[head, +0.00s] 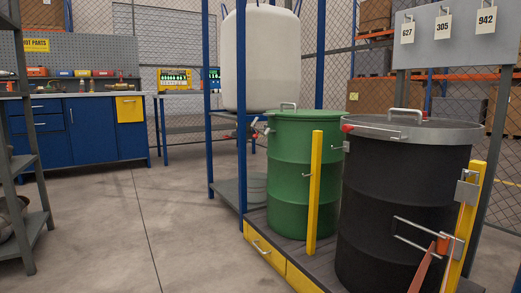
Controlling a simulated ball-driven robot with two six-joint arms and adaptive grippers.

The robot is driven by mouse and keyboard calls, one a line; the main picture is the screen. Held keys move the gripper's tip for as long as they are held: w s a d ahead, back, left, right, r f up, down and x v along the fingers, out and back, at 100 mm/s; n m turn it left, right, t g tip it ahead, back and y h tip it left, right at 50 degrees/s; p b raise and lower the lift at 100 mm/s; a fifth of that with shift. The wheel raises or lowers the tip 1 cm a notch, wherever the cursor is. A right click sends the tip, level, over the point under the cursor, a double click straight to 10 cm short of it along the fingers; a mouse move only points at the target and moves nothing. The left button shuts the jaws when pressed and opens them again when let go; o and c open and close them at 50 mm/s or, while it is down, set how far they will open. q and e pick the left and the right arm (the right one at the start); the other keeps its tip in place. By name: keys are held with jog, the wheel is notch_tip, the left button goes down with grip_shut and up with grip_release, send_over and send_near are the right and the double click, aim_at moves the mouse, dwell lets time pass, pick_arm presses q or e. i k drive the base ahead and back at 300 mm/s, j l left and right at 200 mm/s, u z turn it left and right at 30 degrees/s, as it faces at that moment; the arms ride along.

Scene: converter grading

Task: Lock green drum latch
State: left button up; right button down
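The green drum (289,185) stands upright on a low platform, right of centre, with a green lid and a grey handle (288,106) on top. What looks like its latch lever (258,131) sticks out at the upper left of the rim, with a small red part. It is too small to tell exactly how the latch sits. A blue post stands just left of it. Neither of my grippers is in view.
A black drum (395,205) with a grey lid ring and red-tipped lever (348,128) stands right of the green one. A yellow post (314,190) rises in front, between the drums. A white tank (262,60) is behind. Clear floor (100,225) lies left.

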aim_at(255, 136)
jog(key=i+z, duration=0.25)
jog(key=i, duration=0.25)
jog(key=i+z, duration=0.3)
jog(key=i, duration=0.15)
jog(key=i+j+z, duration=0.1)
jog(key=i+z, duration=0.15)
jog(key=i, duration=0.25)
jog(key=i+j+z, duration=0.3)
jog(key=i, duration=0.15)
